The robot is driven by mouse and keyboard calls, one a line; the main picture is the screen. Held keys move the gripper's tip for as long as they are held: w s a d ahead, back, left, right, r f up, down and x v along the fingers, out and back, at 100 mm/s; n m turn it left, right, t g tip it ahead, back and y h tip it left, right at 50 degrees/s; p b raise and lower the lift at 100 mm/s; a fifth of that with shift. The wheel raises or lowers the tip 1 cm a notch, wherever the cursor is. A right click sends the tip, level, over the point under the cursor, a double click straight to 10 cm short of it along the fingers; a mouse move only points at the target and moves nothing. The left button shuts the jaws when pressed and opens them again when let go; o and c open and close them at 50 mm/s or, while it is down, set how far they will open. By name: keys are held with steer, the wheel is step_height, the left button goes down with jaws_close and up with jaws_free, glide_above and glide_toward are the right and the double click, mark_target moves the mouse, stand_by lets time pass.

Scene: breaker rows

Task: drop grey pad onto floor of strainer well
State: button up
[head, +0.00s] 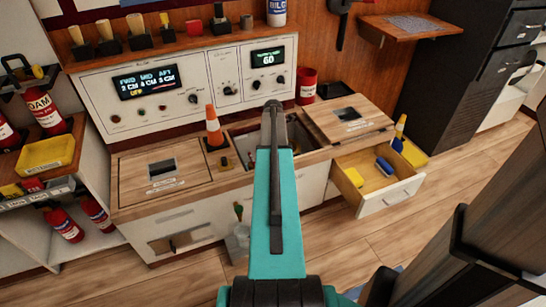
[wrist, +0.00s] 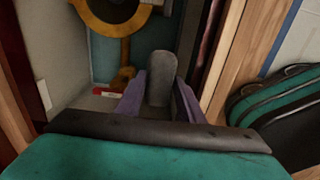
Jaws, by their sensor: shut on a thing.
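My gripper (wrist: 160,103) is shut on the grey pad (wrist: 162,78), its purple fingers on either side of the pad's lower end. The pad is rounded at its far end and points away from the wrist. It is in front of the open strainer well (wrist: 72,60), whose pale wall and teal interior show in the wrist view. In the head view the well (head: 240,143) is an open recess in the wooden bench top, partly covered by my arm. My gripper and the pad cannot be made out there. Their height above the well floor cannot be told.
A yellow ring-ended fitting (wrist: 125,45) and a red-and-white piece (wrist: 104,92) are in the well. An orange cone (head: 213,128) stands by its left edge. Wooden lids (head: 160,172) flank it, and an open drawer (head: 378,178) juts out at the right.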

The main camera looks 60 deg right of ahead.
steer(key=o, duration=1)
steer(key=shift+o, duration=0.5)
steer(key=shift+s, duration=0.1)
step_height(320, 180, up, 14)
steer(key=p, duration=0.2)
steer(key=shift+p, duration=0.4)
steer(key=shift+f, duration=0.1)
stand_by(0.3)
